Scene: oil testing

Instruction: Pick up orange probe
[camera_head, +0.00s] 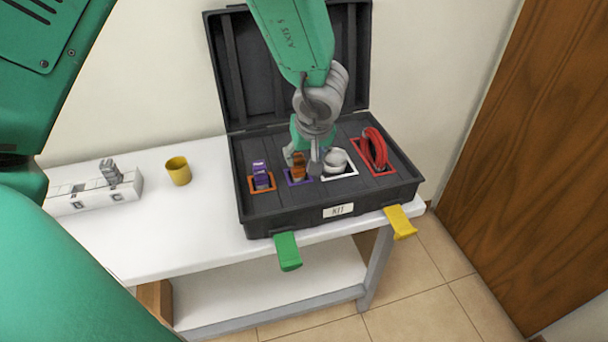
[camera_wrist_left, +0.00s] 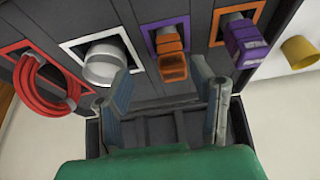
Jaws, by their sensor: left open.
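The orange probe (camera_head: 299,165) stands in a purple-framed slot of the open black kit case (camera_head: 262,209). In the left wrist view the orange probe (camera_wrist_left: 171,64) shows beyond my fingers, between them and nearer the right one. My left gripper (camera_head: 303,160) is over the case, right at the probe in the head view. In the left wrist view its two fingers (camera_wrist_left: 166,95) are spread apart with nothing between the tips. I cannot tell whether a finger touches the probe. My right gripper is not in view.
A purple probe (camera_head: 260,172) stands in an orange-framed slot on the left. A white round item (camera_head: 335,160) and a red cable coil (camera_head: 375,149) sit to the right. A yellow cup (camera_head: 178,171) and a white power strip (camera_head: 96,195) are on the white table (camera_head: 150,234).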

